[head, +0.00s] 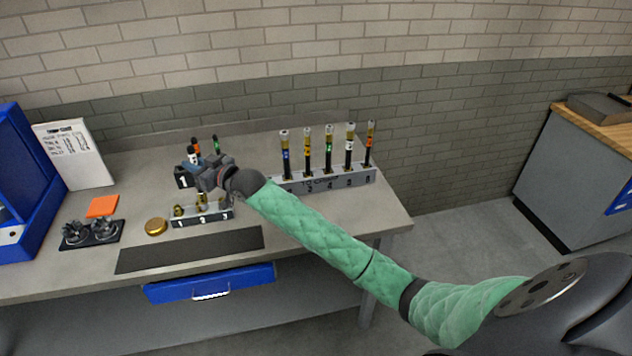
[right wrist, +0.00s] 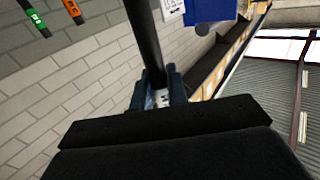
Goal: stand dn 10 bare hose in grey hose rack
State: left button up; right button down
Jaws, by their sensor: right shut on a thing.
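My right gripper (head: 193,163) is over the back middle of the bench. It is shut on a black hose with a white label band; the hose (right wrist: 145,40) runs up between the blue fingertips (right wrist: 158,92) in the right wrist view. The gripper hides most of the hose in the head view. The long grey hose rack (head: 330,183), with numbers on its front, stands to the right of the gripper. Several dark hoses with pale metallic tops and coloured bands stand upright in it. Its left end is hidden behind my right arm. My left gripper is not in view.
A small grey rack with brass fittings (head: 203,220), a brass disc (head: 155,226) and a dark mat (head: 190,250) lie in front.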

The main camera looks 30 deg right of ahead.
jog(key=shift+r, duration=0.1)
jog(key=shift+w+d+r, duration=0.2)
jog(key=shift+w+d, duration=0.05)
jog(key=w+d+r+m+t+h+b, duration=0.1)
jog(key=w+d+r+m+h, duration=0.1)
jog(key=d, duration=0.3)
jog(key=w+d+r+m+t+h+b, duration=0.1)
jog(key=w+d+r+h, duration=0.15)
jog(key=d, duration=0.25)
jog(key=w+d+f+m+h, duration=0.1)
jog(key=d+f+m+h, duration=0.3)
jog(key=d, duration=0.8)
pick_arm(q)
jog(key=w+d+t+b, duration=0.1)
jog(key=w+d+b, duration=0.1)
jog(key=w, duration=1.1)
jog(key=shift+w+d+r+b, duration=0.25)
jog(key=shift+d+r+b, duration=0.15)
jog(key=shift+b, duration=0.45)
pick_arm(e)
jog(key=shift+n+h, duration=0.25)
jog(key=shift+n, duration=0.45)
notch_tip(320, 180, down, 4)
jog(key=shift+w+f, duration=0.15)
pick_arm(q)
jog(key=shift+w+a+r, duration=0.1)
